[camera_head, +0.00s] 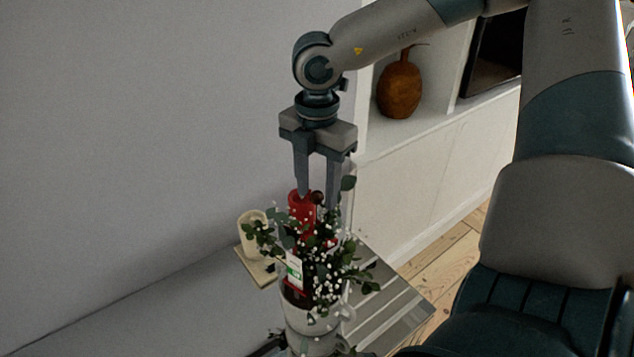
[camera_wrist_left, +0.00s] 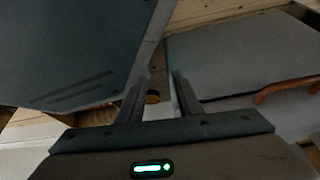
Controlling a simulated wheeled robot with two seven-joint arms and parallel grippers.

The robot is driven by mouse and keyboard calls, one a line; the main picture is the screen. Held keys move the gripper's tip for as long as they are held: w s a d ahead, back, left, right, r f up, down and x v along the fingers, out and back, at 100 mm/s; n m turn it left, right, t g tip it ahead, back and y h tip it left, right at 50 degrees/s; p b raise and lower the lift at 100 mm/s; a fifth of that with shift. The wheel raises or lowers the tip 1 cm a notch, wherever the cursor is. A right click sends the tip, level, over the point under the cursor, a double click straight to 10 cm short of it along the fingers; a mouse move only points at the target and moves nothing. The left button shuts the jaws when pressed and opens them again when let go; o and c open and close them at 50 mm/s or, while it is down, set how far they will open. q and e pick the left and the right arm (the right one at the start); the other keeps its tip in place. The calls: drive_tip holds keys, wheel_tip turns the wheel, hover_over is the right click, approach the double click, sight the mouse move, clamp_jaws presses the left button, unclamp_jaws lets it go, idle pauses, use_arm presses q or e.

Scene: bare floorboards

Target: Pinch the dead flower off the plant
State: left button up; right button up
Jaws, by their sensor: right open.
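The plant (camera_head: 325,268), with green leaves and tiny white blossoms, stands in a white pot (camera_head: 305,318) on a small table. My right gripper (camera_head: 318,197) points straight down over the top of the plant, its two fingers apart with leaves close around the tips. A small dark brownish-red head shows between the fingertips; I cannot tell for sure whether it is the dead flower. Its stem is hidden by leaves. My left gripper (camera_wrist_left: 162,77) shows only in the left wrist view, with its fingers apart, away from the plant.
A red cylinder (camera_head: 301,206) stands behind the leaves, close to the right gripper's left finger. A cream-coloured cup-like object (camera_head: 252,229) is left of the plant. A brown vase (camera_head: 400,88) sits in a white wall shelf. A grey wall fills the left.

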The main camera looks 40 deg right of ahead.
sight(317, 193)
clamp_jaws()
drive_tip(key=shift+r, duration=0.2)
idle(0.3)
drive_tip(key=shift+r, duration=2.8)
